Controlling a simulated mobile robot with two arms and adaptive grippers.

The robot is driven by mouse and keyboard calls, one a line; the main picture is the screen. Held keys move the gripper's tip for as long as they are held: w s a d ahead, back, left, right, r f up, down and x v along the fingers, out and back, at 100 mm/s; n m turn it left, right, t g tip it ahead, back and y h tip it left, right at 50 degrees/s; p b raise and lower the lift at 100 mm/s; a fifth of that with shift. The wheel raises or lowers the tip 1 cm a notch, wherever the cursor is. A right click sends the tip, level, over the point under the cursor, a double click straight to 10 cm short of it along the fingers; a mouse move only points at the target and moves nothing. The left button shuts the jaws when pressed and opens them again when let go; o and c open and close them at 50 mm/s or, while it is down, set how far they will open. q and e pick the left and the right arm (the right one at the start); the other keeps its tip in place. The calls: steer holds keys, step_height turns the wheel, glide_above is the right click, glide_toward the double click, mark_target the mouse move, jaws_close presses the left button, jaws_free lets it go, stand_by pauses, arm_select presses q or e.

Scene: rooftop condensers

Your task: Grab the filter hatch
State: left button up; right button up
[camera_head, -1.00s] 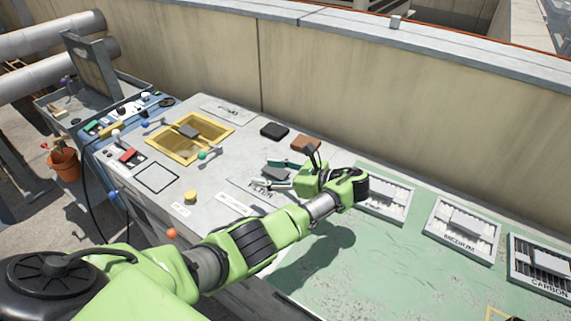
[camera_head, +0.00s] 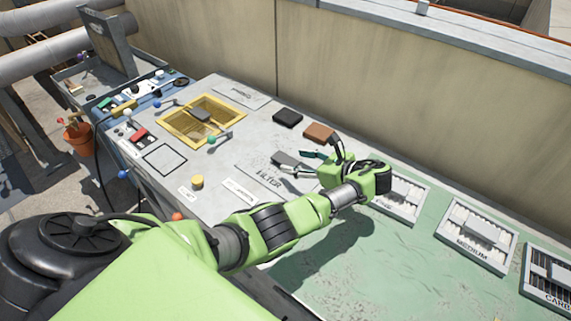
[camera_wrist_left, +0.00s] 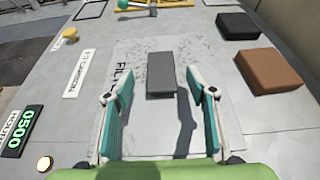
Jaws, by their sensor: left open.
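The filter hatch (camera_head: 258,169) is a flat grey panel lettered FILTER, lying in the grey bench top. In the left wrist view, the hatch (camera_wrist_left: 137,52) has a dark grey block handle (camera_wrist_left: 160,75) standing up from it. My left gripper (camera_head: 299,162) is open over the hatch's right part in the head view. In the left wrist view its two teal-lined fingers (camera_wrist_left: 159,96) lie to either side of the handle's near end, with gaps on both sides. Nothing is between them in a grip; their height above the panel is hard to tell. My right gripper is not in view.
A black block (camera_head: 287,118) and a brown block (camera_head: 319,132) lie just behind the hatch. A yellow-framed opening (camera_head: 176,125) and a yellow knob (camera_head: 197,182) are to the left. A medium filter (camera_head: 474,236) lies on the green surface right. A wall (camera_head: 400,95) runs behind.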

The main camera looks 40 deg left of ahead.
mark_target(285, 159)
arm_select(q)
steer(key=x, duration=0.4)
steer(key=shift+d+f, duration=0.15)
steer(key=shift+f, duration=0.05)
steer(key=shift+w, duration=0.1)
jaws_close()
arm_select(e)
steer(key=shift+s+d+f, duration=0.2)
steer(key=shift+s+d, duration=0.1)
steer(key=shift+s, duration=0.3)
arm_select(q)
steer(key=shift+r, duration=0.1)
